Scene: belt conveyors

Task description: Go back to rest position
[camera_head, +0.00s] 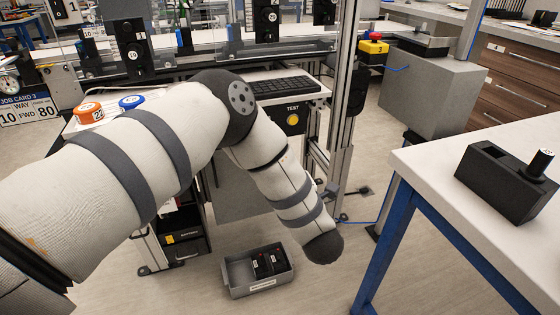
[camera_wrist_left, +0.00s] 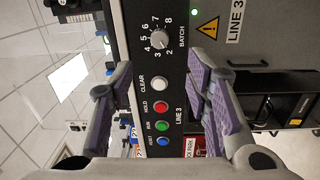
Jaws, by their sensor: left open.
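My left arm (camera_head: 150,150) comes in from the left of the head view, bends over the conveyor station and slopes down to a dark rounded end. My left gripper does not show there. In the left wrist view my left gripper (camera_wrist_left: 160,68) is open, with purple-padded fingers apart and nothing held between them. It faces a dark LINE 3 control panel (camera_wrist_left: 145,90), which appears turned sideways. The panel has a BATCH dial (camera_wrist_left: 159,39) and white (camera_wrist_left: 159,83), red (camera_wrist_left: 160,107), green (camera_wrist_left: 161,126) and blue (camera_wrist_left: 162,141) buttons. My right gripper is in neither view.
A grey bin (camera_head: 240,285) with dark items is on the floor below the arm. A white-topped table (camera_head: 425,160) with a black block (camera_head: 500,180) is at the right. A keyboard (camera_head: 284,87) and orange (camera_head: 89,112) and blue (camera_head: 132,102) round pieces are near the arm.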

